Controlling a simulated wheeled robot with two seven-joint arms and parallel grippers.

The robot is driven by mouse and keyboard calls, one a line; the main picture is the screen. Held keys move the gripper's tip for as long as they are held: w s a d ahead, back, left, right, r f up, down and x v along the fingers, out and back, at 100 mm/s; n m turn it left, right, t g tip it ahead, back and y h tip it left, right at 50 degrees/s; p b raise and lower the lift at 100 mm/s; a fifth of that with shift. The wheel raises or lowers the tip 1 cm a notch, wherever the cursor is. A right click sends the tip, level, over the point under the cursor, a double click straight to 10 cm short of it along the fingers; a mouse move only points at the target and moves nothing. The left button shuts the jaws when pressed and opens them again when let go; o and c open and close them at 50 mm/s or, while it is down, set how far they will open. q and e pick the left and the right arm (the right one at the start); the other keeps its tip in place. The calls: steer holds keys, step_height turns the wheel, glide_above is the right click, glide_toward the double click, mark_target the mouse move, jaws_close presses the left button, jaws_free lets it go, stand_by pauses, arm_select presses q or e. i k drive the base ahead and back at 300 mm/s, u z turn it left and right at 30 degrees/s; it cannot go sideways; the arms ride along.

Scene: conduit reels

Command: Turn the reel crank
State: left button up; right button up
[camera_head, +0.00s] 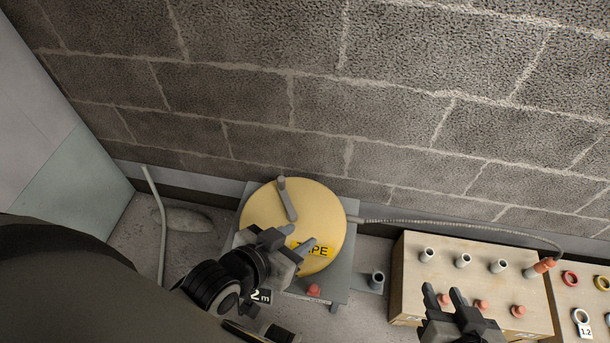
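The yellow reel (330,220) sits on a grey stand, with a label ending in "PE" on its face. Its grey crank (288,202) lies across the top face, with a short upright knob at its far end near the reel's back edge. My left gripper (299,237) is over the near part of the reel, on the near side of the crank. Its fingers are apart, with nothing visible between them, and it hides part of the reel.
A wooden box (402,273) with grey and orange sockets stands right of the reel. A ribbed conduit (450,226) runs from the reel to an orange-tipped end above the box. Another board (567,302) holds coloured rings. A block wall (400,80) stands behind.

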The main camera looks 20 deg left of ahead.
mark_target(292, 216)
steer(key=z, duration=1.7)
steer(key=k, duration=1)
steer(key=u, duration=0.8)
steer(key=i, duration=0.5)
